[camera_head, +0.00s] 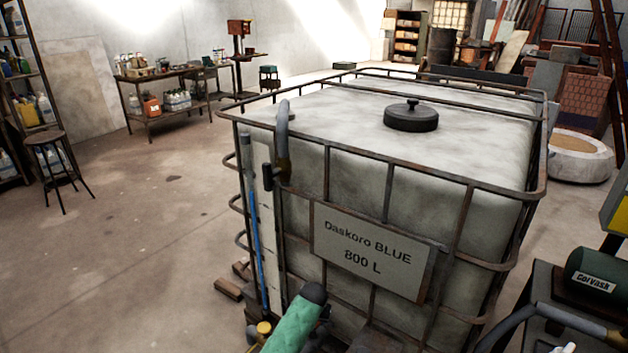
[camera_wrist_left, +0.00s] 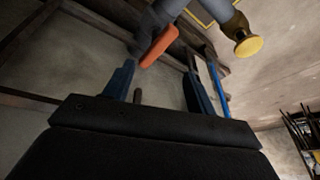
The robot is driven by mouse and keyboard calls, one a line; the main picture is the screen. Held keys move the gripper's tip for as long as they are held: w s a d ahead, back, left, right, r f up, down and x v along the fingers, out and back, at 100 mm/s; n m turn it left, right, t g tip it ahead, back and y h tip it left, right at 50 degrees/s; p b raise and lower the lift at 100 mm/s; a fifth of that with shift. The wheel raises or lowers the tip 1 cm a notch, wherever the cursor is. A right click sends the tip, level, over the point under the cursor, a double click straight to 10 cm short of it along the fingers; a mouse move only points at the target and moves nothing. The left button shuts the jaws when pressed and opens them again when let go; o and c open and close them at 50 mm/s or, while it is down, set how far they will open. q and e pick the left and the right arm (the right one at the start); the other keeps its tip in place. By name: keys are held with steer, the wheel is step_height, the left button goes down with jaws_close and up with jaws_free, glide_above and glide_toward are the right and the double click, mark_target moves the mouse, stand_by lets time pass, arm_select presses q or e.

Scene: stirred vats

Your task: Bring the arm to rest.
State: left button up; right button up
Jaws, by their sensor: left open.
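My left gripper (camera_wrist_left: 160,74) shows in the left wrist view with its two blue fingers apart and nothing held between them. An orange-red handle (camera_wrist_left: 160,46) on grey pipework lies beyond the fingertips, near the left one; I cannot tell whether they touch. The caged white vat (camera_head: 440,145), with a sign (camera_head: 372,250) reading "Daskoro BLUE 800 L", fills the middle of the head view. Its black lid (camera_head: 411,116) is on top. My left fingers cannot be made out in the head view, and my right gripper is not in view.
A yellow cap (camera_wrist_left: 248,46) ends a grey pipe near my left gripper. A blue level line (camera_head: 257,250) runs up the vat's front left corner. A green machine (camera_head: 596,274) stands at right. A stool (camera_head: 55,165) stands far left, with open floor (camera_head: 150,230) between.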

arm_select(q)
step_height(320, 180, up, 15)
steer(key=s+m+t, duration=0.1)
steer(key=s+a+r+h, duration=0.1)
steer(key=s+a+r, duration=0.2)
steer(key=s+r, duration=0.25)
steer(key=s+a, duration=0.4)
steer(key=s, duration=0.5)
steer(key=s+a+n, duration=0.1)
steer(key=s+a, duration=0.2)
steer(key=s, duration=0.6)
steer(key=s+a, duration=0.4)
steer(key=s, duration=0.5)
steer(key=s+f+g, duration=0.1)
steer(key=s+f, duration=0.4)
steer(key=s, duration=0.3)
steer(key=s+a+f+g, duration=0.1)
steer(key=s+f, duration=0.3)
steer(key=s, duration=0.5)
steer(key=shift+a+f+n+g, duration=0.3)
steer(key=shift+f+g, duration=0.1)
steer(key=shift+g, duration=0.3)
